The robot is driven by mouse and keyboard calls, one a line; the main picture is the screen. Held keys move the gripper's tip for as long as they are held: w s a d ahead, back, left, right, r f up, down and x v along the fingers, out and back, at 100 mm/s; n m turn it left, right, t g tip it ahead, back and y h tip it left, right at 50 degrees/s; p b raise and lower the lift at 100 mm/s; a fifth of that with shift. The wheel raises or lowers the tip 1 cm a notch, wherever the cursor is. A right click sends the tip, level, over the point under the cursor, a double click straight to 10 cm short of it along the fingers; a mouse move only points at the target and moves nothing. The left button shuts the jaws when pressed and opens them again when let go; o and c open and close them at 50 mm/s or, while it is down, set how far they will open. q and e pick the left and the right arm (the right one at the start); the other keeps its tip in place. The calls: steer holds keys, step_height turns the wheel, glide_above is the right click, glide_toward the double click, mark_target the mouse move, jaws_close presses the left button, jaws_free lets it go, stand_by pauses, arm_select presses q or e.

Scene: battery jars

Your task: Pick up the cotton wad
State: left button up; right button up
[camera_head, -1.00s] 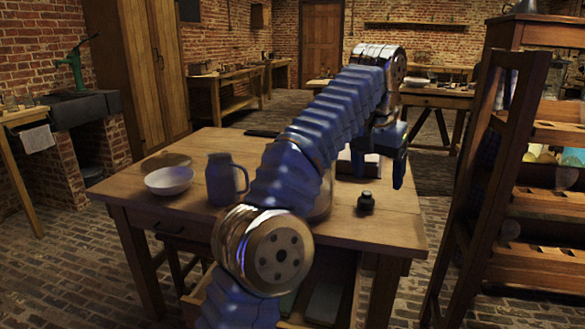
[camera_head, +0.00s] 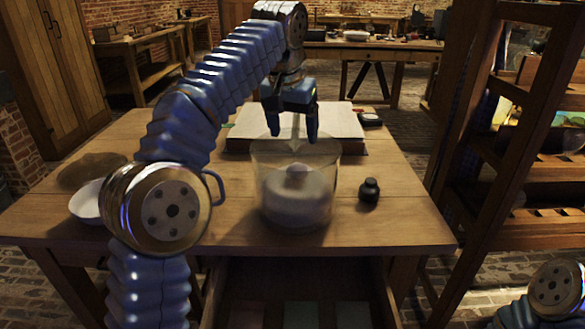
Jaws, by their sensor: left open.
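A clear glass jar (camera_head: 262,185) stands on the wooden table. My left gripper (camera_head: 293,136) is open, fingers pointing down, above the jar's mouth. A thin pale strip shows between its fingers; I cannot tell what it is. My right gripper is out of view; only part of my right arm shows at the lower right.
An open book (camera_head: 340,120) lies behind the jar. A small dark bottle (camera_head: 369,190) stands right of it on the wooden table (camera_head: 400,225). A white bowl (camera_head: 86,202) is partly hidden by my left arm. A wooden shelf rack (camera_head: 490,130) stands at the right.

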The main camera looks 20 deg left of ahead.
arm_select(q)
glide_above(297, 166)
steer(key=s, duration=0.1)
step_height(297, 166, down, 5)
steer(key=shift+a+r, duration=0.1)
steer(key=shift+r, duration=0.05)
steer(key=x, duration=0.5)
steer(key=shift+s+f+b, duration=0.15)
steer(key=shift+f+b, duration=0.2)
steer(key=shift+f, duration=0.1)
steer(key=shift+c, duration=0.2)
steer(key=c, duration=1.2)
steer(key=shift+o, duration=0.2)
step_height(297, 166, up, 3)
steer(key=shift+f+p, duration=0.1)
steer(key=shift+p, duration=0.3)
steer(key=s+a+r, duration=0.2)
steer(key=s+r, duration=0.3)
steer(key=s, duration=0.1)
steer(key=s+a+r+b, duration=0.1)
steer(key=s+a+r, duration=0.2)
steer(key=s+r, duration=0.2)
steer(key=shift+s+a+r, duration=0.15)
steer(key=shift+s+a, duration=0.2)
steer(key=shift+s, duration=0.5)
